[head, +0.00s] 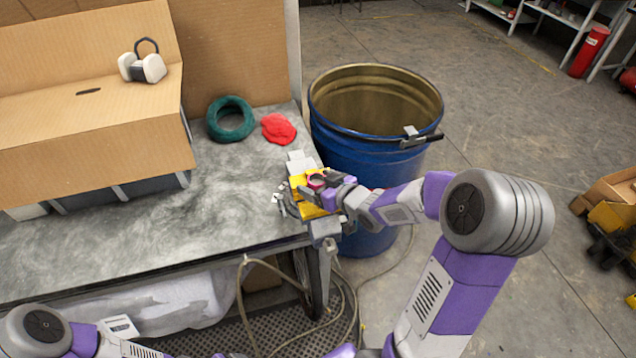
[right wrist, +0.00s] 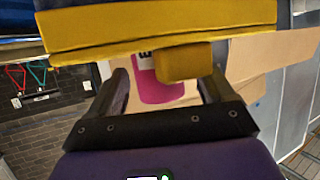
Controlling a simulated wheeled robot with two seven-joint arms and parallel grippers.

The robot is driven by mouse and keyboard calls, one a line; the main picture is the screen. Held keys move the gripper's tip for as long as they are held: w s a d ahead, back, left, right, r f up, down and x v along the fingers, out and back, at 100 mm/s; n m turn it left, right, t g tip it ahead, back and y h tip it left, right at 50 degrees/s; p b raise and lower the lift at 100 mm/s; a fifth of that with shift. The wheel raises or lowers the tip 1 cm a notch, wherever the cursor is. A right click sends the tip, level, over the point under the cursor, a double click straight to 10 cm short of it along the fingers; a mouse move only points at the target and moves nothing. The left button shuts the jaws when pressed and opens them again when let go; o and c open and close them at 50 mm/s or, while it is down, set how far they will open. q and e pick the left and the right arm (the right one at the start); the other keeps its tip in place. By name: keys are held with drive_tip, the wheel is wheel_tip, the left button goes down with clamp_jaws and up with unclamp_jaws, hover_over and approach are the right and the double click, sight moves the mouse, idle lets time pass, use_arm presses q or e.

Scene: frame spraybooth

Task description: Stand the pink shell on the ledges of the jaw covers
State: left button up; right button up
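The pink shell (head: 317,180) shows small in the head view, close to the yellow jaw covers (head: 312,211) at the table's right edge. In the right wrist view the pink shell (right wrist: 160,88), with a white label, lies between the fingers, partly hidden by a yellow block of a jaw cover (right wrist: 150,33). My right gripper (head: 327,186) is at the covers. In the wrist view its fingers (right wrist: 168,88) are spread around the shell, apparently with gaps. Whether the shell touches the ledges is hidden. My left gripper is out of view; only part of its arm shows.
A blue drum (head: 365,150) stands close behind the right gripper. A green ring (head: 230,118) and a red cloth (head: 278,129) lie on the grey table (head: 225,240). A cardboard box (head: 90,125) carrying a respirator (head: 142,66) fills the back left. The table's front middle is clear.

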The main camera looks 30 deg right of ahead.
drive_tip(key=p+v, duration=0.1)
drive_tip(key=v, duration=0.6)
drive_tip(key=shift+s+r+p, duration=0.15)
drive_tip(key=shift+s+p, duration=0.15)
drive_tip(key=shift+p, duration=0.1)
